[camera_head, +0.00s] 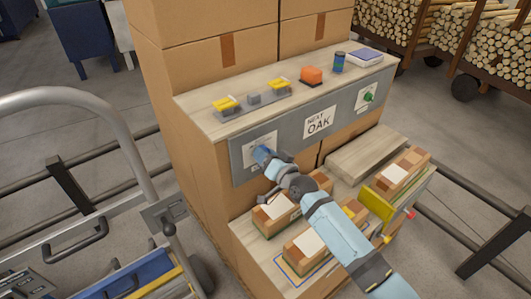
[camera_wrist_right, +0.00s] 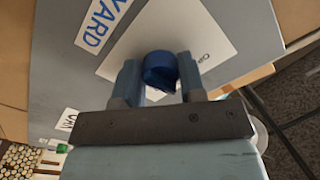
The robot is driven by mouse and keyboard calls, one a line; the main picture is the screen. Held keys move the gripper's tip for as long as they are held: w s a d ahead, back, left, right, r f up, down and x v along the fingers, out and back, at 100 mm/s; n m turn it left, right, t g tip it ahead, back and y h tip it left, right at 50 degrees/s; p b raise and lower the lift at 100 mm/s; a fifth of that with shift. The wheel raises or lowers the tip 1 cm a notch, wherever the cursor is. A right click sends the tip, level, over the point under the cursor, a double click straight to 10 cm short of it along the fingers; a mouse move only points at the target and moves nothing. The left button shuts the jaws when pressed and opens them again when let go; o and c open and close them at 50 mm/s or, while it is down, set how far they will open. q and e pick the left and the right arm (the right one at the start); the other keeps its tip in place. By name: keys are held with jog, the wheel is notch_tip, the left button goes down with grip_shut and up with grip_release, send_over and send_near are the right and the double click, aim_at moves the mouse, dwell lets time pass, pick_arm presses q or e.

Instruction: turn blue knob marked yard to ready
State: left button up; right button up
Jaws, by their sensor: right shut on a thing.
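The blue knob (camera_wrist_right: 159,72) is on the grey panel (camera_wrist_right: 60,80), over a white label plate (camera_wrist_right: 215,45). A blue-lettered sign reading YARD (camera_wrist_right: 101,22) is beside it. My right gripper (camera_wrist_right: 158,80) has one finger on each side of the knob and is shut on it. The word ready cannot be read, so the knob's setting cannot be told. My left gripper is not in view.
A green knob (camera_head: 368,96) is at the panel's right end, past a NEXT OAK sign (camera_head: 319,122). Small yellow-topped items (camera_head: 227,104) and an orange block (camera_head: 311,75) stand on the shelf above. Boxes (camera_head: 275,213) fill the lower step; a cart handle (camera_head: 120,110) stands left.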

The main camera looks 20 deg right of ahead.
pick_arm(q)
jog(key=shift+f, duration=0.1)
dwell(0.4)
pick_arm(e)
jog(key=o, duration=0.9)
jog(key=shift+c, duration=0.2)
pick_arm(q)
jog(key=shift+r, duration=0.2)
pick_arm(e)
jog(key=shift+o, duration=0.3)
pick_arm(q)
jog(key=shift+p, duration=0.45)
pick_arm(e)
jog(key=v, duration=1.3)
jog(key=shift+s, duration=0.4)
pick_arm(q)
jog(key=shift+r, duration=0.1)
pick_arm(e)
jog(key=shift+d+r, duration=0.1)
